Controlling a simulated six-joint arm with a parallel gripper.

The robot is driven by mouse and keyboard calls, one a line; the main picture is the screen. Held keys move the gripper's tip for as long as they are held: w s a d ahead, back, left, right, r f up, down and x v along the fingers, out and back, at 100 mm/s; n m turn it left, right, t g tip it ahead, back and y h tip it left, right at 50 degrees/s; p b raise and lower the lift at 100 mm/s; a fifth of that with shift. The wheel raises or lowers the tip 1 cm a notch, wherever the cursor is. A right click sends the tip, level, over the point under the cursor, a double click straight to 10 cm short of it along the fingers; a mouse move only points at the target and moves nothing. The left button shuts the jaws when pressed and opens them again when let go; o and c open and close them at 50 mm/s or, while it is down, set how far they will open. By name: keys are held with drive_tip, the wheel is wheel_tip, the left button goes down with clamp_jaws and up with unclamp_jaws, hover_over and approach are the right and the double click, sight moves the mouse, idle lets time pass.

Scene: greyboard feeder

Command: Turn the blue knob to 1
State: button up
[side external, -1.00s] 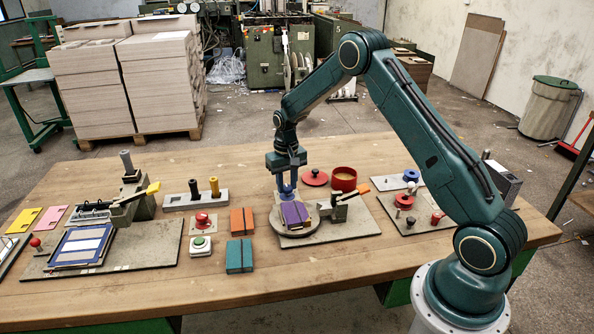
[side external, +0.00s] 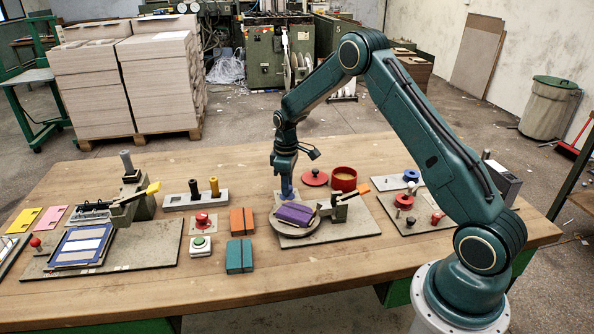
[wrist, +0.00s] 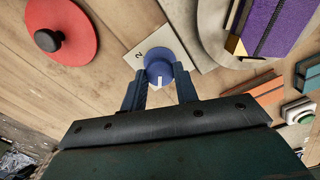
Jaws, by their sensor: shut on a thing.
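The blue knob (wrist: 158,70) sits on a pale square plate in the wrist view, with a printed 2 (wrist: 139,54) beside it. A white mark on the knob points toward the bottom of that view, toward my gripper's body. My gripper (wrist: 160,84) is shut on the knob, one finger on each side. No 1 can be made out; part of the plate is hidden. In the side view my gripper (side external: 287,188) points down behind the round turntable (side external: 286,229), and its fingers largely hide the knob.
A purple block (side external: 294,214) lies on the turntable, close to my gripper. A red lid (side external: 315,178) and red pot (side external: 343,179) stand just right of my gripper. Orange (side external: 242,221) and teal (side external: 240,256) blocks lie to the left. The front table edge is clear.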

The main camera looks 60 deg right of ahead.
drive_tip(key=shift+r+n, duration=0.1)
drive_tip(key=shift+n, duration=0.3)
drive_tip(key=o, duration=1)
drive_tip(key=shift+c, duration=0.2)
wheel_tip(320, 180, up, 14)
idle(0.5)
